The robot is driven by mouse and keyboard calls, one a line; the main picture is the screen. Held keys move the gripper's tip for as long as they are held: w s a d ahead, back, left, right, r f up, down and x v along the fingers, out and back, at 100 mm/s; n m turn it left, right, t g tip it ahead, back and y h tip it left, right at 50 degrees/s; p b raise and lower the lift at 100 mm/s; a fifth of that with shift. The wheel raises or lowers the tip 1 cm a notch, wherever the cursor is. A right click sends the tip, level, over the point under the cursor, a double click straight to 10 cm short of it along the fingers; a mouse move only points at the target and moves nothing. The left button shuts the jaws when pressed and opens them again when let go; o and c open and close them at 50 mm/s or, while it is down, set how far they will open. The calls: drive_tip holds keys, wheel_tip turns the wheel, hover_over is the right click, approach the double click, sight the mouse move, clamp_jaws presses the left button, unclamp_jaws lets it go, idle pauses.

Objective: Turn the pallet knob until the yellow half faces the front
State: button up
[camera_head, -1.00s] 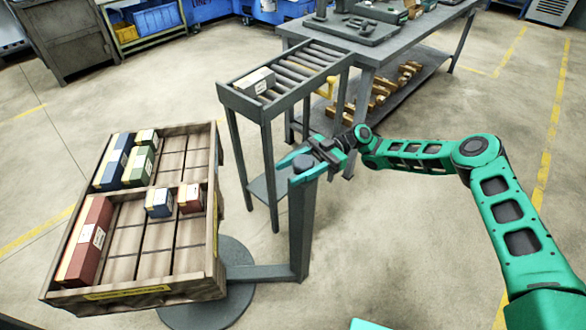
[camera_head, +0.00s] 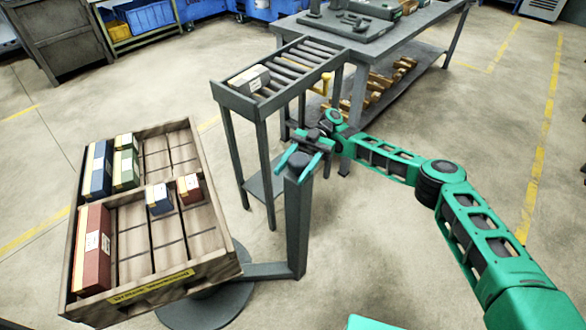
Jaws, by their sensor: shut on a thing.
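The wooden pallet (camera_head: 205,270) is a divided crate on a round grey base at the lower left, with a yellow label strip (camera_head: 150,286) on its near side. A grey post (camera_head: 297,225) stands to its right, joined to the base by a low bar. The knob (camera_head: 299,161) is on top of this post. My gripper (camera_head: 298,163) comes from behind and right, its two teal fingers either side of the knob, shut on it. The knob is small and partly hidden, and I cannot make out a yellow half on it.
The pallet holds a long red box (camera_head: 92,250) and several blue, green and dark red boxes. A roller conveyor (camera_head: 290,75) with one box (camera_head: 249,79) stands close behind the post, beside a grey workbench (camera_head: 400,35). The floor at right is open.

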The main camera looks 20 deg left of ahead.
drive_tip(key=shift+s+n+h, duration=0.15)
drive_tip(key=shift+n+h, duration=0.25)
drive_tip(key=shift+h, duration=0.2)
drive_tip(key=o, duration=1.1)
drive_tip(key=shift+c, duration=0.2)
